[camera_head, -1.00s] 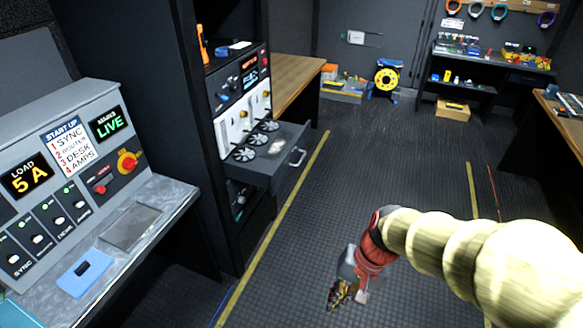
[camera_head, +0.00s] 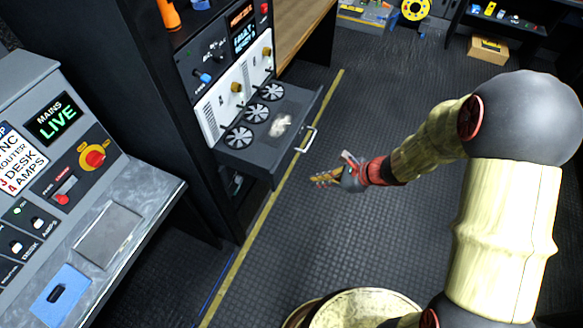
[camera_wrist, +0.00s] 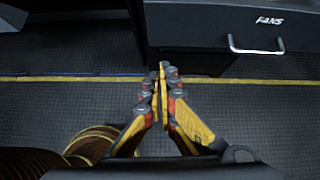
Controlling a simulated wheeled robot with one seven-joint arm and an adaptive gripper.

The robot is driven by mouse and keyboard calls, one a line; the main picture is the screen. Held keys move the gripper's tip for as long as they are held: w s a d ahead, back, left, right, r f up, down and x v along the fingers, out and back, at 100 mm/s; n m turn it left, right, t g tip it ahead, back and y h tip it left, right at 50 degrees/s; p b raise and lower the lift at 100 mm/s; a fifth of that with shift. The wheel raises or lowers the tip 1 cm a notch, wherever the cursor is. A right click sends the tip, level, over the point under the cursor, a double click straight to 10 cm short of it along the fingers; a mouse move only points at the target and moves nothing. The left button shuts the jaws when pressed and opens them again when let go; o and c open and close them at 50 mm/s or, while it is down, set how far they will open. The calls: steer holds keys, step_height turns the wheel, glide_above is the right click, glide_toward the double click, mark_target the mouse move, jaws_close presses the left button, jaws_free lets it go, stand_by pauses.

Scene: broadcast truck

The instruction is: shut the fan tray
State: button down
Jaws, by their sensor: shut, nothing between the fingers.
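The fan tray (camera_head: 261,151) is pulled out of the rack and stands open, with several round fans and a pale lump on it. Its front handle (camera_head: 307,139) faces the aisle. In the wrist view the tray front (camera_wrist: 205,28), marked FANS, is at the top right, with its handle (camera_wrist: 257,46) right of my fingers. My gripper (camera_head: 319,178) is shut and empty. It is out in front of the tray, near the handle in the head view and apart from it. In the wrist view my fingertips (camera_wrist: 160,75) overlap the tray front's lower left edge; they look apart from it.
The rack (camera_head: 165,100) holds the tray, with control panels above it. A control desk (camera_head: 110,235) with a blue pad (camera_head: 60,296) is at the left. A wooden counter (camera_head: 300,30) stands behind the rack. The aisle floor (camera_head: 365,110) is clear, with a yellow line.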

mark_target(227, 157)
steer(key=shift+m, duration=0.3)
steer(key=b+x, duration=0.1)
steer(key=x, duration=0.3)
steer(key=a+r+x, duration=0.1)
steer(key=x, duration=0.3)
steer(key=r+b+x, duration=0.1)
steer(key=x, duration=0.3)
steer(key=shift+w+a+f+b, duration=0.3)
steer(key=shift+w+a+b, duration=0.05)
steer(key=shift+a, duration=0.3)
steer(key=shift+a, duration=0.1)
steer(key=w+a, duration=0.2)
steer(key=a, duration=0.5)
steer(key=w+a, duration=0.3)
steer(key=a, duration=0.5)
steer(key=w+a, duration=0.3)
steer(key=a, duration=0.4)
steer(key=shift+w+a, duration=0.1)
steer(key=shift+a, duration=0.1)
steer(key=shift+a+r, duration=0.1)
